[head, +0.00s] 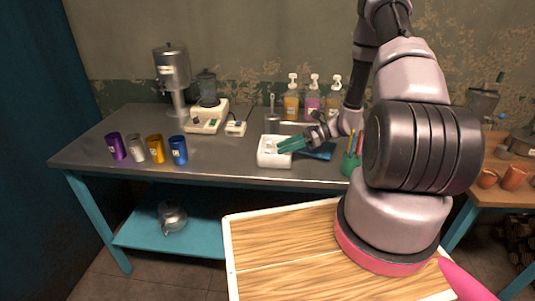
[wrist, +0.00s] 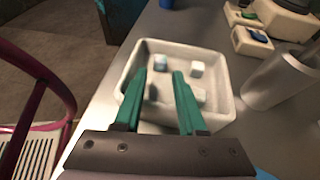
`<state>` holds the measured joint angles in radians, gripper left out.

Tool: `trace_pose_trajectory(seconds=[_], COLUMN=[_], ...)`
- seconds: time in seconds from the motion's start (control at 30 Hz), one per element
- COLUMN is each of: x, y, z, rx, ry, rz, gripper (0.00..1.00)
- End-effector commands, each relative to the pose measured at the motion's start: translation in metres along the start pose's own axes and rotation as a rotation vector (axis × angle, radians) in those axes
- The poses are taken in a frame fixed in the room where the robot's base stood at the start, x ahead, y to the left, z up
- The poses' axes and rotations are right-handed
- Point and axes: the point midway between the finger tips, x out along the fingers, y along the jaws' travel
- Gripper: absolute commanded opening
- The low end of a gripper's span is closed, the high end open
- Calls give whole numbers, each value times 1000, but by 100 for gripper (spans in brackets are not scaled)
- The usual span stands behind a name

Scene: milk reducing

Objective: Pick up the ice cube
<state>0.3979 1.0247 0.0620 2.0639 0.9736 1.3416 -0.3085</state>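Several small pale ice cubes lie in a white square tray (head: 275,163) on the metal table, seen in the head view. In the wrist view the white tray (wrist: 222,62) holds one ice cube (wrist: 160,62) at the back left, one ice cube (wrist: 197,69) at the right, and one (wrist: 198,95) partly behind a finger. My gripper (wrist: 163,78) has green fingers, apart and over the tray, with nothing visible between them. In the head view my gripper (head: 282,145) reaches over the tray from the right. Whether its tips touch the tray floor is unclear.
Purple, silver, gold and blue cups (head: 178,150) stand at the table's left. A white appliance (head: 207,117) and a small scale (head: 236,127) stand behind the tray. Pump bottles (head: 312,103) line the wall. A metal cylinder (wrist: 275,82) stands close right of the tray.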

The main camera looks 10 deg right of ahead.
Motion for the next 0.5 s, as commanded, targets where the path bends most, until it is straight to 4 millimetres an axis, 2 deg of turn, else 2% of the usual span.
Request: trace_pose_trajectory(seconds=[0.1, 0.2, 0.5], x=[20, 31, 36], y=[1, 1, 0], z=[0, 0, 0], rx=[0, -1, -1], ry=[-1, 0, 0], rz=[4, 3, 1], gripper=[40, 40, 40])
